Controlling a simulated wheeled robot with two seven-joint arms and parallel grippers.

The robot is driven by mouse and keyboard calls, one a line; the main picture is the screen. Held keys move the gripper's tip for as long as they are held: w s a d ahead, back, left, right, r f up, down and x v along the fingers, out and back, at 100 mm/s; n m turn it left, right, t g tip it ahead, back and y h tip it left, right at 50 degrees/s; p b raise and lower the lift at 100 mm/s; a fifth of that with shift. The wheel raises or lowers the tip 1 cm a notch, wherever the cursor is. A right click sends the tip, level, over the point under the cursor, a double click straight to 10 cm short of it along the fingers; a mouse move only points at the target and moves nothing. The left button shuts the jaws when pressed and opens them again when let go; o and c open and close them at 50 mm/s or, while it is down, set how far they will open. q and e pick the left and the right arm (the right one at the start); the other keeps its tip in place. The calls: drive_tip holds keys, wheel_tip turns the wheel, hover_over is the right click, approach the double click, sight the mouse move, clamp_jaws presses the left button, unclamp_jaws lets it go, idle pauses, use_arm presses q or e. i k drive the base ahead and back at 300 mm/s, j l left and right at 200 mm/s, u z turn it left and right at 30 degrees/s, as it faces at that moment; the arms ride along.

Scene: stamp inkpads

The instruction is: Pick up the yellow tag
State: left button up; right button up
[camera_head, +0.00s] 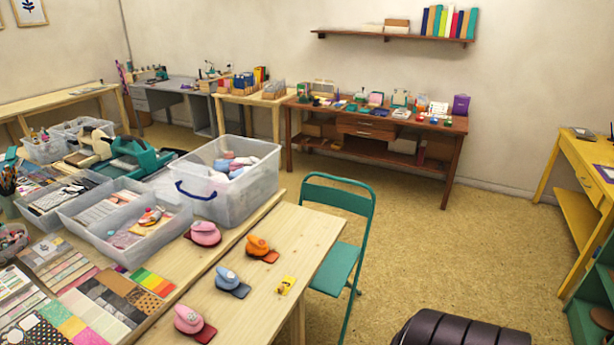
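A small yellow tag (286,285) lies on the light wooden table (312,232), near its right edge. It has a small dark mark on it. It is too small for me to make out more detail. A blue stamp piece (227,278) with a dark pad sits just to its left, apart from it. An orange stamp piece (258,246) with a red pad sits behind it. Neither of my grippers is in view, and nothing covers the tag.
Pink stamp pieces (188,318) (204,232) stand farther left on the table. Clear plastic bins (232,185) and patterned papers (110,300) crowd the left side. A green folding chair (340,262) stands close against the table's right side. Open floor (460,240) lies beyond it.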

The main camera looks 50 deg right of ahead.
sight(285, 283)
drive_tip(key=z, duration=1.55)
